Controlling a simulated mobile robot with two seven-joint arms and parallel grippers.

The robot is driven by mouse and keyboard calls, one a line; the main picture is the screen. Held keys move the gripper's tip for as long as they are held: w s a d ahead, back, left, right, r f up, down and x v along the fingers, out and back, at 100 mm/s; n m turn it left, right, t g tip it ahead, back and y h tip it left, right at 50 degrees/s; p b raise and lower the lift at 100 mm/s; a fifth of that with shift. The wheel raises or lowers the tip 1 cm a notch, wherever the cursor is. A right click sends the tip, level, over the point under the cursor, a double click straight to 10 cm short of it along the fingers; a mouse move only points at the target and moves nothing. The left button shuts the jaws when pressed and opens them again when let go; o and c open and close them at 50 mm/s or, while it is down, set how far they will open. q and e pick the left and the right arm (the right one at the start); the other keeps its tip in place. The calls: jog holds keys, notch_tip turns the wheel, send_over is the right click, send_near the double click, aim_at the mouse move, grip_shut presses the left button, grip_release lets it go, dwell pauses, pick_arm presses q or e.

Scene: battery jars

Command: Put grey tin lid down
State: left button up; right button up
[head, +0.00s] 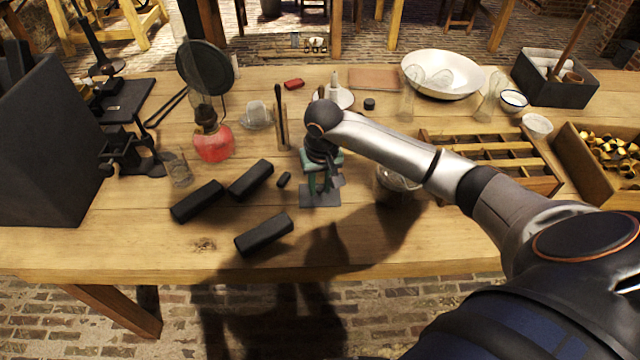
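My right gripper (325,178) points down over the middle of the table, at the end of my silver arm. Its fingers are small here and partly hidden by the wrist, so I cannot tell whether they are open or shut. A flat grey piece (314,199) lies on the table directly below. I cannot tell whether this is the grey tin lid or a plate under the green thing. No other grey tin lid is clearly seen. My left gripper is not in view.
Black blocks (265,234) lie left of the gripper. A glass jar (392,184) stands close on its right, partly behind my arm. A red oil lamp (213,145) is farther left. A divided wooden tray (510,153) is at right.

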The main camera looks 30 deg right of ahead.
aim_at(322, 201)
jog(key=o, duration=0.3)
jog(key=shift+r, duration=0.1)
jog(key=shift+r+p, duration=0.2)
jog(key=shift+p, duration=0.1)
notch_tip(322, 201, up, 12)
jog(key=s, duration=0.1)
jog(key=shift+s+a+f+b, duration=0.15)
jog(key=shift+s+a+b, duration=0.1)
jog(key=shift+b, duration=0.1)
